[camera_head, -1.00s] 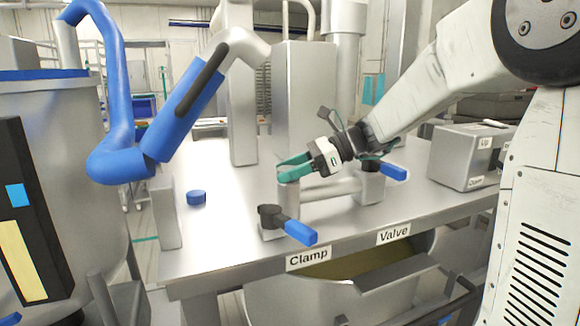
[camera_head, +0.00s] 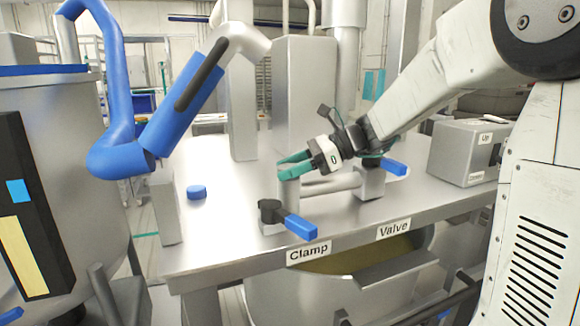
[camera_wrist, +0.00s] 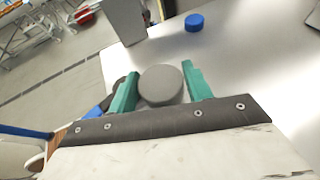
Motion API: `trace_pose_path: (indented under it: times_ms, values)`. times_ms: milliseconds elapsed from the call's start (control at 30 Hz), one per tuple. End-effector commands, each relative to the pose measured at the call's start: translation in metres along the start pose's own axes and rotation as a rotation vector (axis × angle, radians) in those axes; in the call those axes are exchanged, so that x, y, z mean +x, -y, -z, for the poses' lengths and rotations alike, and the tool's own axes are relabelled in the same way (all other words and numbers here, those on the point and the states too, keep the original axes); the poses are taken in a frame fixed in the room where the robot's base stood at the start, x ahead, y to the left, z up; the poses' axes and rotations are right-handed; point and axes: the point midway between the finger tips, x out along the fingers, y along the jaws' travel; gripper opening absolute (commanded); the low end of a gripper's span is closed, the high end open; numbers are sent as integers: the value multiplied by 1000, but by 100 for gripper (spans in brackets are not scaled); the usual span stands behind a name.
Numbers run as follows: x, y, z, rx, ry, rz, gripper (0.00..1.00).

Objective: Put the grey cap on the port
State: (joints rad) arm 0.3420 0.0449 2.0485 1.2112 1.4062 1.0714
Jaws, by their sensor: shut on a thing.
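My gripper (camera_head: 293,165) has teal fingers and sits at the top of the upright left end of the grey pipe, which looks like the port (camera_head: 288,190). In the wrist view my gripper (camera_wrist: 160,88) is shut on the round grey cap (camera_wrist: 161,84), with a finger on each side of it. The cap faces the wrist camera flat side up and covers the port there. In the head view the fingers hide the cap. I cannot tell whether the cap is seated on the port or just above it.
A blue cap (camera_head: 197,191) lies on the steel table (camera_head: 225,165) to the left. A clamp with a blue handle (camera_head: 300,229) stands in front of the pipe. A valve with a blue handle (camera_head: 390,167) is at its right end. A grey box (camera_head: 462,155) stands farther right.

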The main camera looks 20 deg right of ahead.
Motion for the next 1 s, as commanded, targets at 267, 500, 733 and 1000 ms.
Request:
trace_pose_path:
  times_ms: [267,500,733,1000]
  values:
    - [0,0,1,1,-1,-1,61]
    - [0,0,1,1,-1,0,75]
    - [-12,0,1,0,0,1,75]
    - [-58,1,1,1,-1,3,75]
